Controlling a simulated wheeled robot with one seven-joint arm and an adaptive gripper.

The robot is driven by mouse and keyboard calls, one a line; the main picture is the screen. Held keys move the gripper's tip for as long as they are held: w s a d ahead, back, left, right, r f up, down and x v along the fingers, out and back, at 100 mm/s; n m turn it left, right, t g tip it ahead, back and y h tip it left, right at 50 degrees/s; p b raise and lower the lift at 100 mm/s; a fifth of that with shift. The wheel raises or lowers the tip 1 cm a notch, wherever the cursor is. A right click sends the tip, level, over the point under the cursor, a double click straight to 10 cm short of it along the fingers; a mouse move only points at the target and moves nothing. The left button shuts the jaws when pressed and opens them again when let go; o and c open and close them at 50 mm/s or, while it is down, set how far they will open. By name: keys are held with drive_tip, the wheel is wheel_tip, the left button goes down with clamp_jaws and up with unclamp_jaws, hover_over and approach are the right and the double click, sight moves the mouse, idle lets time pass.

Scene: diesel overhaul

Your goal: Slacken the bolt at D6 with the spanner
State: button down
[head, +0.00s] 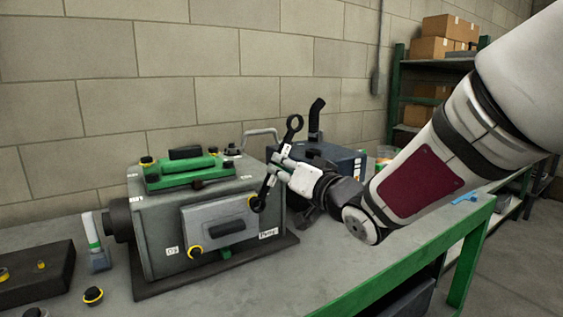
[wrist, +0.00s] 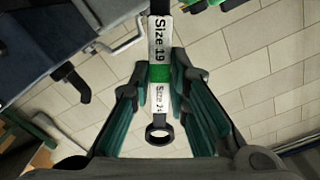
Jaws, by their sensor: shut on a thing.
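My gripper (head: 281,168) is shut on the spanner (head: 293,127). The spanner is dark, with a ring at its upper end. Its lower end is at the right edge of the engine block's front cover, by a yellow-ringed bolt (head: 257,204). I cannot tell whether it is seated on the bolt. In the wrist view the spanner (wrist: 158,38) runs between the fingers of my gripper (wrist: 160,76). It has white labels reading "Size 19" and "Size 24" and a green band. I cannot read a D6 label on the engine block (head: 160,216).
A green part (head: 187,172) lies on top of the block. A yellow-ringed bolt (head: 93,295), a green-banded tool (head: 97,246) and a black tray (head: 40,277) are at left. A dark blue machine (head: 345,166) stands behind my gripper. The bench (head: 330,262) is clear in front.

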drive_tip(key=shift+w, duration=0.15)
drive_tip(key=shift+w+a, duration=0.45)
drive_tip(key=shift+w, duration=0.15)
drive_tip(key=n+b, duration=0.1)
drive_tip(key=s+a+n+b, duration=0.1)
drive_tip(key=shift+a+r+b, duration=0.25)
drive_tip(key=shift+r+b, duration=0.05)
drive_tip(key=shift+r, duration=0.05)
drive_tip(key=shift+s+r, duration=0.1)
drive_tip(key=shift+r, duration=0.05)
drive_tip(key=shift+a, duration=0.1)
drive_tip(key=shift+s+a+r+n+b, duration=0.1)
drive_tip(key=shift+s+a+n+b, duration=0.3)
drive_tip(key=shift+n+b, duration=0.35)
drive_tip(key=shift+s+a+r+n+b, duration=0.1)
drive_tip(key=shift+s+a+n+b, duration=0.15)
drive_tip(key=shift+a+n+b, duration=0.4)
drive_tip(key=shift+d, duration=0.15)
